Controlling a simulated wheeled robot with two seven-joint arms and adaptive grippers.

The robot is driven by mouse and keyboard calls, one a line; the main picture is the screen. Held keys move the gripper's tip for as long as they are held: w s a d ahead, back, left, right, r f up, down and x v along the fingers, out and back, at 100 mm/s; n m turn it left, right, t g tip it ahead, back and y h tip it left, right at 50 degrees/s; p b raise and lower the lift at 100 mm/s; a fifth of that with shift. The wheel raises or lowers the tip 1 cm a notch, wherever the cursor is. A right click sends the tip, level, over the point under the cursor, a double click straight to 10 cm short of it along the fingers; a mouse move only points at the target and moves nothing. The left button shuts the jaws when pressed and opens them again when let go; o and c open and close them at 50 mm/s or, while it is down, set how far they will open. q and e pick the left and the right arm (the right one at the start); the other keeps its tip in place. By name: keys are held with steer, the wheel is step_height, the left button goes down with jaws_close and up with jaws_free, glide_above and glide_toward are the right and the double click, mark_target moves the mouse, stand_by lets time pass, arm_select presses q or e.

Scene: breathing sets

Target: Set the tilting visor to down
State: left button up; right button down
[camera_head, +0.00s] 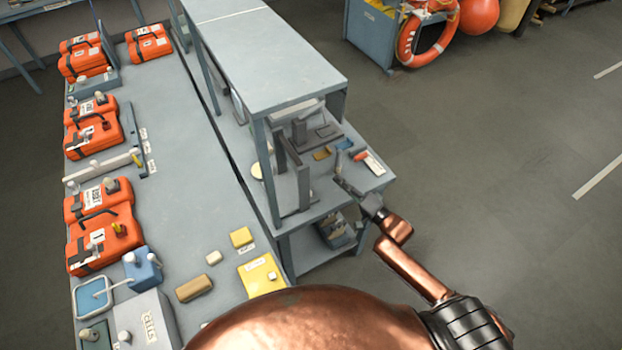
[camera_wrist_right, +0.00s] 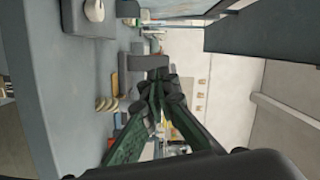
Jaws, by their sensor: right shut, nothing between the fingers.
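On the lower shelf of the grey stand, a grey fixture with upright posts (camera_head: 303,185) and dark bars shows in the head view. I cannot tell for sure which part of it is the tilting visor or how it is tilted. My right gripper (camera_head: 343,186) reaches in from the right, over the shelf's front right area, to the right of the posts and apart from them. In the right wrist view, its dark green fingers (camera_wrist_right: 157,84) meet at the tips and hold nothing. A grey block (camera_wrist_right: 147,62) shows just beyond the tips. My left gripper is not in view.
The stand's upper shelf (camera_head: 262,50) overhangs the fixture. A red-and-white item (camera_head: 370,162) lies by the lower shelf's right edge. The long bench (camera_head: 185,150) at left carries orange cases (camera_head: 92,135) and yellow blocks. Open floor (camera_head: 480,150) lies to the right.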

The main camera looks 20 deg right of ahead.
steer(key=shift+m, duration=0.9)
steer(key=w+a, duration=0.2)
steer(key=w+a+f, duration=0.1)
steer(key=w+a, duration=0.2)
steer(key=w+a+f, duration=0.1)
steer(key=w+a, duration=0.1)
steer(key=w, duration=0.1)
steer(key=shift+w+a+f, duration=0.25)
steer(key=shift+a, duration=0.05)
steer(key=shift+p, duration=0.3)
